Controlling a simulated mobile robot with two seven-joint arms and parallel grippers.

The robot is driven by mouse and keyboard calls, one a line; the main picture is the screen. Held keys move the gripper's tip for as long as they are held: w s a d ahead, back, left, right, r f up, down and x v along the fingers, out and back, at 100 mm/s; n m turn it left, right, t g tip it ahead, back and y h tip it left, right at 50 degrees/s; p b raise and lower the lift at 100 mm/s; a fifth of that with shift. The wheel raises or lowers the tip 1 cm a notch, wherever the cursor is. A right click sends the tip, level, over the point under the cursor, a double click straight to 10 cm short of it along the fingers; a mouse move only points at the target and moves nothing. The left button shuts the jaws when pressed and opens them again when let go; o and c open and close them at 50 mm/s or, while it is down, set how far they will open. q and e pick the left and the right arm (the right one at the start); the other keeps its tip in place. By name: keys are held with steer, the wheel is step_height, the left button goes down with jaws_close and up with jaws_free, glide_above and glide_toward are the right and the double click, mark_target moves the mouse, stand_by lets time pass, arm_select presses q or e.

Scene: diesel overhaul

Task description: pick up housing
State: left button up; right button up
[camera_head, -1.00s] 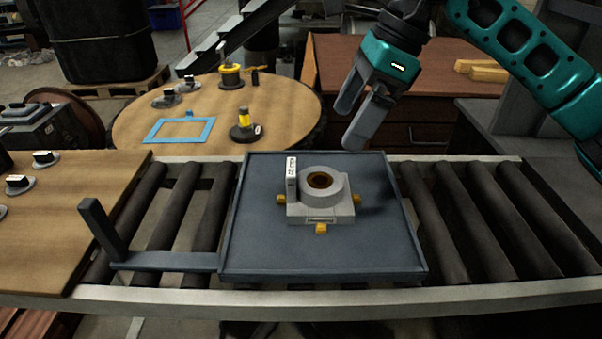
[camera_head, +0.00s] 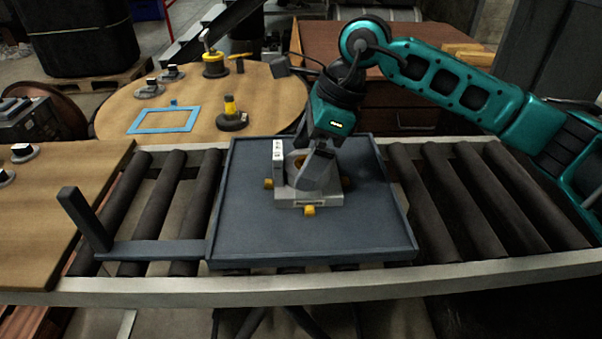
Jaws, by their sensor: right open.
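The housing (camera_head: 326,199) is a grey block with a round collar and a dark brown bore. It sits upright on a dark blue-grey tray (camera_head: 250,235), with small yellow pieces around its base and a white tagged piece at its left. My right gripper (camera_head: 306,183) is open, pointing down over the housing, its fingers at the collar. The fingers hide much of the collar and bore. I cannot tell whether they touch it. My left gripper is not in view.
The tray lies on a roller conveyor (camera_head: 445,200). A dark upright bracket (camera_head: 85,220) stands left of the tray. A round wooden table (camera_head: 270,105) behind holds a blue frame (camera_head: 165,121) and several fixtures. A wooden table (camera_head: 60,220) is at left.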

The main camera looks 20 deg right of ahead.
steer(key=shift+a+f, duration=0.15)
steer(key=shift+f, duration=0.2)
jaws_close()
steer(key=shift+w+r, duration=0.15)
steer(key=shift+r, duration=0.1)
stand_by(0.6)
